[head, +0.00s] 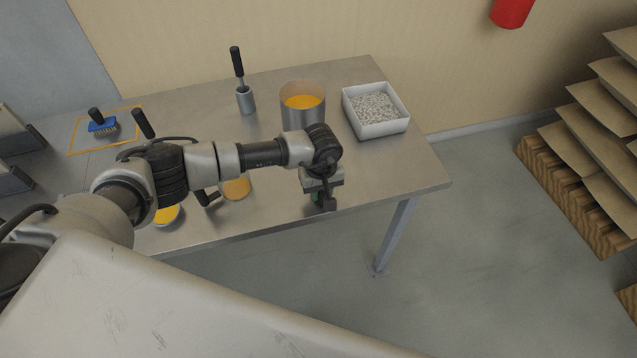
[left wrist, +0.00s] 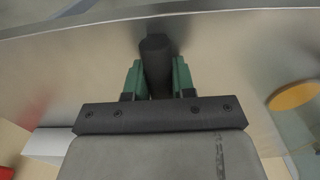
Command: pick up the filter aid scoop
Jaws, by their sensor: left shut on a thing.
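My left gripper (head: 320,196) is over the front right part of the steel table (head: 415,170), near its front edge. It is shut on the dark handle of what I take to be the filter aid scoop (head: 329,204). In the left wrist view the dark handle (left wrist: 155,62) sits between the green fingertips of my left gripper (left wrist: 156,78). The rest of the scoop is hidden by the gripper. I cannot tell whether it touches the table. My right gripper is in neither view.
A white tray of pale granules (head: 376,128) stands at the back right. A metal pot with orange contents (head: 302,102) and a grey cup with a black-handled tool (head: 245,100) stand behind my arm. A blue brush (head: 102,125) lies at left. Stacked sacks (head: 590,140) are at far right.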

